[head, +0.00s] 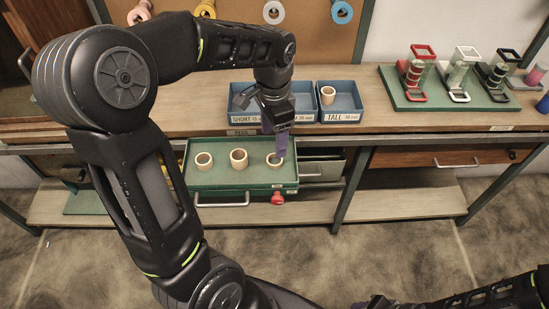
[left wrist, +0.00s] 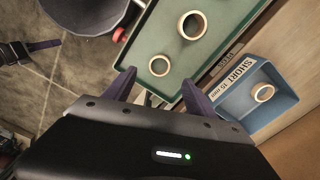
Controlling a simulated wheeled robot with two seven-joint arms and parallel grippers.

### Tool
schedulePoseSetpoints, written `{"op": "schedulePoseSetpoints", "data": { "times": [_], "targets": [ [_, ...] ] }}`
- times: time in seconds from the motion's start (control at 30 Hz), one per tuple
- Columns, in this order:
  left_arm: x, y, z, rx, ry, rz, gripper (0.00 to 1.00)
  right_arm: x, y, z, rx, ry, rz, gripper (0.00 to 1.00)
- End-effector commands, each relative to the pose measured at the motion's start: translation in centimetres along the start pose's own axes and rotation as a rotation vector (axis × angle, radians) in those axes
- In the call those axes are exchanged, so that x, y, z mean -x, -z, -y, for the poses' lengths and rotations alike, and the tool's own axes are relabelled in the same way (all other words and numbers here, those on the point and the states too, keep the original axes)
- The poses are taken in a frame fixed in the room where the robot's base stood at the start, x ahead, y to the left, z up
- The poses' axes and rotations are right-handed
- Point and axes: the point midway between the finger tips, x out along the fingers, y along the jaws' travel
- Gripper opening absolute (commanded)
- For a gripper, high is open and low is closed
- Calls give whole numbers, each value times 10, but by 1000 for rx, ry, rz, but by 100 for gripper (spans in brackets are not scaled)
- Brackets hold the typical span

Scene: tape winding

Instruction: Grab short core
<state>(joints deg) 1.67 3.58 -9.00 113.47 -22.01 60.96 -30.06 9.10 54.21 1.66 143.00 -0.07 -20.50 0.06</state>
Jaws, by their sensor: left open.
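Three pale tan ring cores lie in the open green tray: a left one (head: 204,161), a middle one (head: 238,158) and a right one (head: 275,163). My left gripper (head: 281,152) points down over the right core and partly covers it. In the left wrist view its two fingers (left wrist: 159,76) are apart, with a small low core (left wrist: 160,65) just beyond and between the tips. A larger core (left wrist: 192,25) lies farther up the tray. The blue SHORT bin (left wrist: 286,101) holds one core (left wrist: 263,92). My right gripper (head: 376,302) is cut off at the bottom edge.
A green board (head: 400,100) with red, white and black holders stands at the right. Tape rolls hang on the back panel (head: 230,12). The tray (head: 240,181) has a front handle, and a red knob (head: 278,198) sits below.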

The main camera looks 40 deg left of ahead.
Motion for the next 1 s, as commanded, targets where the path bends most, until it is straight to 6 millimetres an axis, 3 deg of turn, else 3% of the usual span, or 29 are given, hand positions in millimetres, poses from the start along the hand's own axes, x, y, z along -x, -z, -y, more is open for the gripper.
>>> {"op": "schedulePoseSetpoints", "data": {
  "times": [0.2, 0.57, 1.0],
  "targets": [
    [-22, -1, 0, 1, -2, 3, 65, 0, 0, 0, 0, 0, -1, 36],
    [-26, 0, 0, 1, -2, 2, 65, 0, 0, 0, 1, 0, -1, 36],
    [-75, 2, -1, 0, -2, 2, 65, 3, 0, 1, 0, 0, 0, 36]
  ]
}}
